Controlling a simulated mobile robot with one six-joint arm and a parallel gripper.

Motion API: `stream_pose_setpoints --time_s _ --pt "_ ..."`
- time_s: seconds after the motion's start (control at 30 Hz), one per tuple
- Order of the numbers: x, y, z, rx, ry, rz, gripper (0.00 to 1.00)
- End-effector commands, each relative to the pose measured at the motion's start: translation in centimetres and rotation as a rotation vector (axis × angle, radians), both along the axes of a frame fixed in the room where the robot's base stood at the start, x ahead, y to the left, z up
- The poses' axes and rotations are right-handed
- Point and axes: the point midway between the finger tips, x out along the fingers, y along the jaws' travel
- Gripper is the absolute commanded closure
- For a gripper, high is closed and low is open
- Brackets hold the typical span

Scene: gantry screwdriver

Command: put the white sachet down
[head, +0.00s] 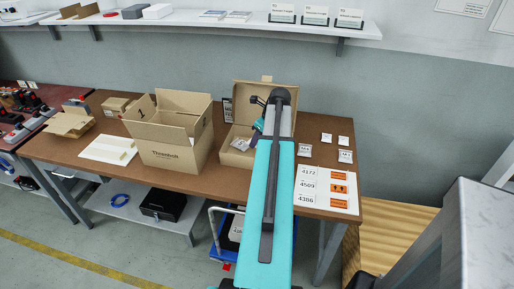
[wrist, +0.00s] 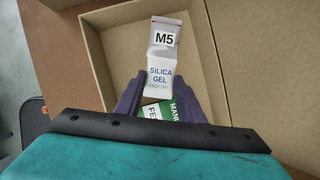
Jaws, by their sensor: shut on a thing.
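A green and white printed item (wrist: 165,110), partly hidden by my gripper, lies below between the fingers. In the head view my arm covers much of this box (head: 246,96), and the held sachet cannot be made out clearly there.
A larger open carton (head: 178,145) stands left of the box. A small grey packet (head: 240,143) shows at the box's front left. Several small packets (head: 304,150) and a label sheet (head: 325,188) lie on the table (head: 222,180) to the right. A shelf (head: 210,20) runs above.

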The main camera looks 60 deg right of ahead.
Motion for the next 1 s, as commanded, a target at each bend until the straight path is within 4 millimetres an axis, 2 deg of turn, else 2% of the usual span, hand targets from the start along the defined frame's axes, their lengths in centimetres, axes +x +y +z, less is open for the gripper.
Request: stream_pose_setpoints --time_s 0.13,0.57,1.0 --pt "0.1 0.0 -0.8 0.0 -0.001 0.001 0.86" --pt "0.1 0.0 -1.3 0.0 0.0 0.002 0.86" --pt "0.2 0.1 -4.6 -0.001 -0.001 0.002 0.86"
